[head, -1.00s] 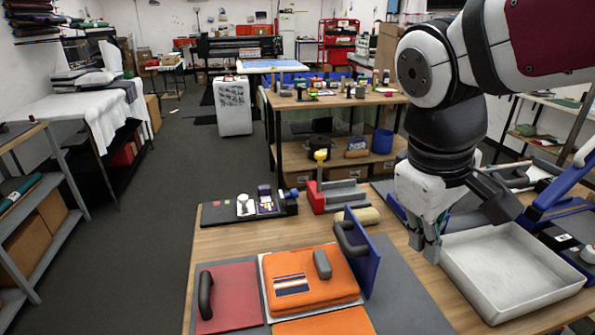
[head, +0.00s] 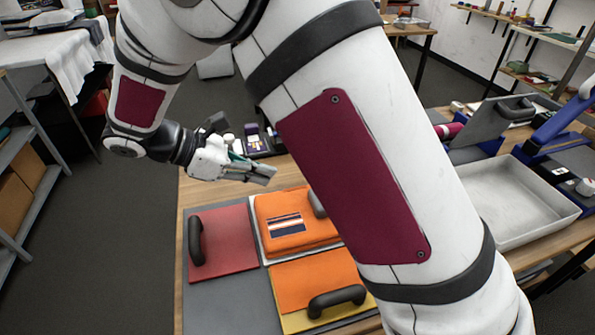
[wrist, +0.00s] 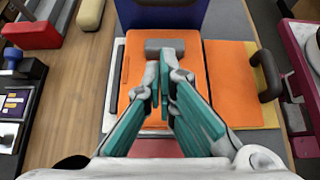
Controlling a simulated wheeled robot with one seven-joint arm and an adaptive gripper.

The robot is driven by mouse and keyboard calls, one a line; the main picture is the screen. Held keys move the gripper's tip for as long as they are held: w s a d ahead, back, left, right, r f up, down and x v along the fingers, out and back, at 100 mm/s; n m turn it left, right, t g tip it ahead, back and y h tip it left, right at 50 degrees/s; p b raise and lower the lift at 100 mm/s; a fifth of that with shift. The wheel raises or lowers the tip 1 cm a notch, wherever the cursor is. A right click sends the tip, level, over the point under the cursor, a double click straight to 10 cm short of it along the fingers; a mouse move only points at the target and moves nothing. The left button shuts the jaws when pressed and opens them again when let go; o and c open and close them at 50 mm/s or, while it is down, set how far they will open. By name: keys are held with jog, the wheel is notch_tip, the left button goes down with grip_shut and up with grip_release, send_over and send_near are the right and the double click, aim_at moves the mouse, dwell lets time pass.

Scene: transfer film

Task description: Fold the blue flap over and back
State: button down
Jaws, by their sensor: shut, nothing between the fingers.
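The blue flap (wrist: 150,17) shows at the top of the wrist view, beyond the orange cloth; a dark handle part shows at its top edge. My arm hides it in the head view, and I cannot tell its exact tilt. The folded orange cloth (head: 290,235) lies on the white board with a grey roll-like piece (wrist: 172,46) on it. The red flap (head: 228,240) with a black handle lies flat at left, and the yellow flap (head: 300,321) lies flat in front with orange cloth on it. My gripper (head: 270,174) is shut and empty, above the back of the cloth area.
A white tray (head: 505,195) stands at right. A dark block with small items (wrist: 15,105) and a red stand (wrist: 35,32) are near the cloth's back side. Wooden tabletop (wrist: 75,120) is bare between them and the board.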

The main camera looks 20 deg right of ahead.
jog(key=p+x, duration=0.2)
jog(key=x, duration=0.7)
jog(key=shift+s+d, duration=0.15)
jog(key=d+p, duration=0.1)
jog(key=d, duration=0.2)
jog(key=shift+d+r, duration=0.1)
jog(key=shift+d, duration=0.6)
jog(key=shift+w+r, duration=0.1)
jog(key=shift+w, duration=0.1)
